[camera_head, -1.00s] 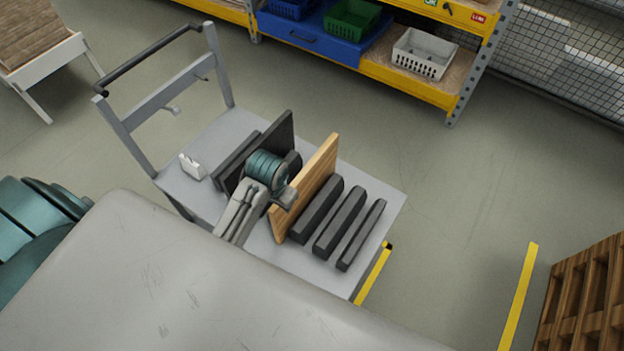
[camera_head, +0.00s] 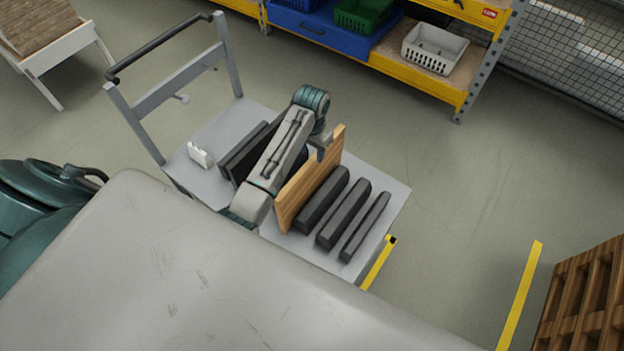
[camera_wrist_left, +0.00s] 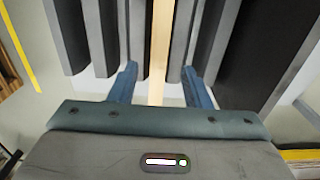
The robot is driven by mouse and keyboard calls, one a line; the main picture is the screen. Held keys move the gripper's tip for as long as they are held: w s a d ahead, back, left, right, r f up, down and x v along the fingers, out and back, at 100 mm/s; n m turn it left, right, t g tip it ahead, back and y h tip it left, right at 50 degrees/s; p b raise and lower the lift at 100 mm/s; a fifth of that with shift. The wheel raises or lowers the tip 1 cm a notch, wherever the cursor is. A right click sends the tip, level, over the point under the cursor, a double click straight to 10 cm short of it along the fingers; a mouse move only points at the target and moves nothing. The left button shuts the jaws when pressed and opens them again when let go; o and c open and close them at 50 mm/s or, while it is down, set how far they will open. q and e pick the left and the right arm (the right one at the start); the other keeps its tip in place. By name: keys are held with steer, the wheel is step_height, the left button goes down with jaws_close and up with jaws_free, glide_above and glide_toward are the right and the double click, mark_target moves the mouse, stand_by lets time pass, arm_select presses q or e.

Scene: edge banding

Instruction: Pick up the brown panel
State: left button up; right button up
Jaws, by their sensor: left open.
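The brown panel (camera_head: 308,184) stands on edge in a grey cart, between dark upright blocks. My left gripper (camera_head: 322,150) is at the panel's upper far end in the head view, with the arm passing over the cart from below. In the left wrist view, the panel's edge (camera_wrist_left: 160,45) runs between the two blue fingers of my left gripper (camera_wrist_left: 158,88). The fingers are apart, with a gap to the panel on each side. My right gripper is not in view.
Several dark blocks (camera_head: 342,215) stand right of the panel, and dark panels (camera_head: 240,150) stand left. A small white item (camera_head: 200,155) lies on the cart top (camera_head: 222,128). A yellow shelf (camera_head: 440,86) with bins stands behind. Bare floor (camera_head: 450,180) lies right of the cart.

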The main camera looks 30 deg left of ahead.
mark_target(312, 160)
arm_select(q)
step_height(312, 160, down, 3)
steer(key=shift+r, duration=0.15)
step_height(312, 160, down, 4)
steer(key=shift+s+p, duration=0.1)
steer(key=shift+p, duration=1)
steer(key=shift+f, duration=0.6)
steer(key=shift+d, duration=0.1)
jaws_close()
steer(key=shift+r, duration=0.1)
